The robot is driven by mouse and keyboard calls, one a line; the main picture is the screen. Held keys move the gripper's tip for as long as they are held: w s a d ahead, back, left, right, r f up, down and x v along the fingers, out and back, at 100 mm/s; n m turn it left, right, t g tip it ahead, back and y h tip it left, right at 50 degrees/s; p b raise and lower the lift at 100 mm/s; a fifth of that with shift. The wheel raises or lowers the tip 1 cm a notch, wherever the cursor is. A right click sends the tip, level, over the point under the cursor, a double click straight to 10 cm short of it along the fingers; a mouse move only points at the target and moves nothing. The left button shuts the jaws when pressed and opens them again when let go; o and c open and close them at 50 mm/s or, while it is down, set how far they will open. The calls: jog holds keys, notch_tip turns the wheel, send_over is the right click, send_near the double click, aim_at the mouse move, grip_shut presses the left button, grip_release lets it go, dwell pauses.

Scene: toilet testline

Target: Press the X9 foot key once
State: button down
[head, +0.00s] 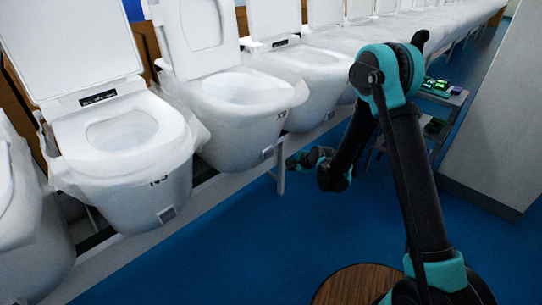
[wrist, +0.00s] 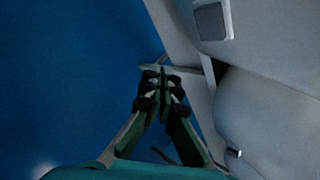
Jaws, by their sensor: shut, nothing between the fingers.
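A white toilet (head: 235,108) in the middle of the head view has a small dark label that seems to read X9, too small to be sure. A small grey square foot key (head: 267,153) is low on its front. My gripper (head: 293,162) is shut and empty, just right of that key; contact cannot be told. In the wrist view, my gripper (wrist: 162,82) points toward a pale rail, its fingers together. A grey square key (wrist: 212,22) shows at the upper right, apart from the fingertips. A smaller key (wrist: 233,153) shows at the lower right; which toilets these belong to is unclear.
Another toilet (head: 125,150) with its own grey foot key (head: 166,214) stands at left. More toilets run back along a pale rail (head: 205,205). A small shelf cart (head: 445,97) and a pale wall block (head: 500,110) are at right. Blue floor is open in front.

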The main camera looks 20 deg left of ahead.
jog(key=w+a, duration=0.3)
jog(key=a, duration=0.5)
jog(key=shift+w, duration=0.15)
jog(key=shift+a, duration=0.2)
dwell(1.3)
jog(key=shift+w+a, duration=0.15)
jog(key=shift+a, duration=0.1)
jog(key=shift+w+a, duration=0.2)
jog(key=shift+a, duration=0.2)
dwell(0.7)
dwell(0.4)
jog(key=shift+s+d, duration=0.35)
jog(key=shift+d, duration=0.5)
jog(key=shift+s+d, duration=0.3)
jog(key=shift+d, duration=0.45)
jog(key=shift+s+d, duration=0.35)
jog(key=shift+d, duration=0.4)
jog(key=shift+s+d, duration=0.3)
jog(key=shift+d, duration=0.45)
